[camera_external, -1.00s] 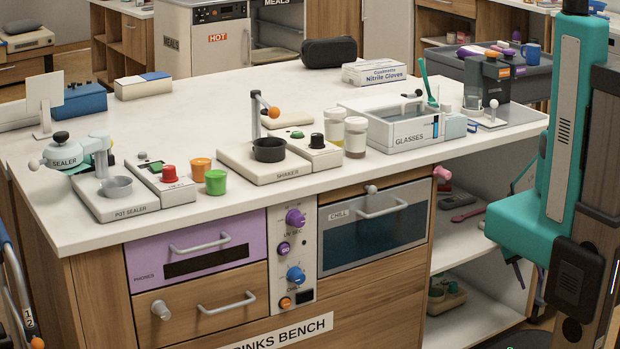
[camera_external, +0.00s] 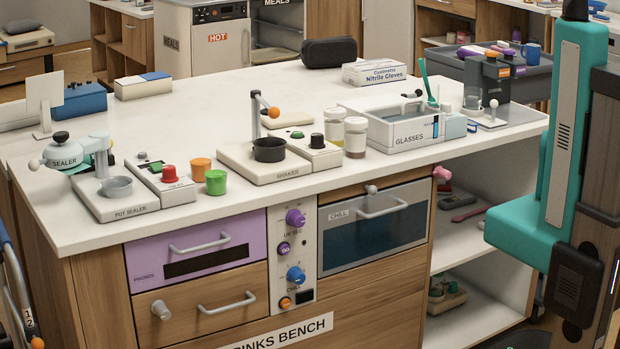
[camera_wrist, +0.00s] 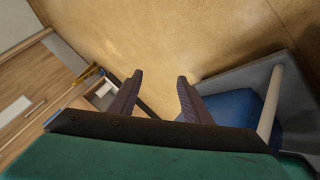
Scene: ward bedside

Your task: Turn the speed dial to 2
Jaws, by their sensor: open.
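The shaker (camera_external: 248,167) stands on the white bench top in the external view, with a black cup on it. A black knob (camera_external: 317,141) is on its right-hand box; I cannot read a speed label or its setting. On the bench front are a purple dial (camera_external: 295,217) by the "UV SEC" label and a blue dial (camera_external: 296,274) by the "CHILL" label. My gripper (camera_wrist: 160,77) shows in the wrist view, its two dark fingers apart with nothing between them. It is hidden in the external view, and no dial shows in the wrist view.
A pot sealer (camera_external: 110,196), red-knobbed box, orange and green cups, jars and a glasses basin (camera_external: 402,132) crowd the bench top. Drawer handles project from its front. The wrist view shows floor, a blue thing (camera_wrist: 232,108) and a pale bar at right.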

